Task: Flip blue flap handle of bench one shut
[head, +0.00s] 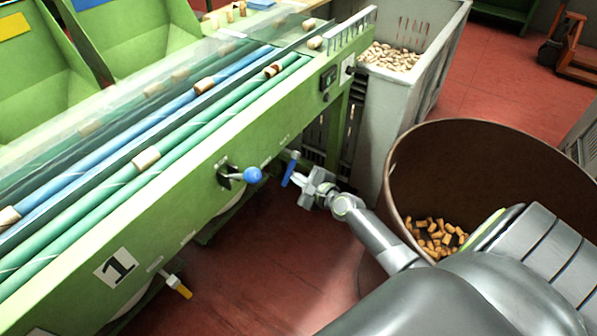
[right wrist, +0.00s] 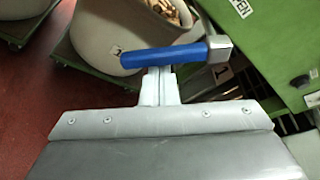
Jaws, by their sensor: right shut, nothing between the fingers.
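Bench one is the green sorting bench (head: 220,140) with a "1" plate on its front. The blue flap handle (head: 289,168) sticks out low on the bench's front, right of a blue ball knob (head: 252,174). In the right wrist view the handle (right wrist: 165,56) is a blue grip lying crosswise on a grey metal bracket. My right gripper (head: 300,181) is shut and empty beside the handle. In the right wrist view its fingertips (right wrist: 158,74) are right at the grip; I cannot tell whether they touch. My left gripper is out of view.
A brown round bin (head: 400,170) with corks stands right, near my right arm. A grey crate (head: 435,75) of corks stands behind. A yellow-tipped lever (head: 180,287) juts from the bench at lower left. Red floor lies open between bench and bin.

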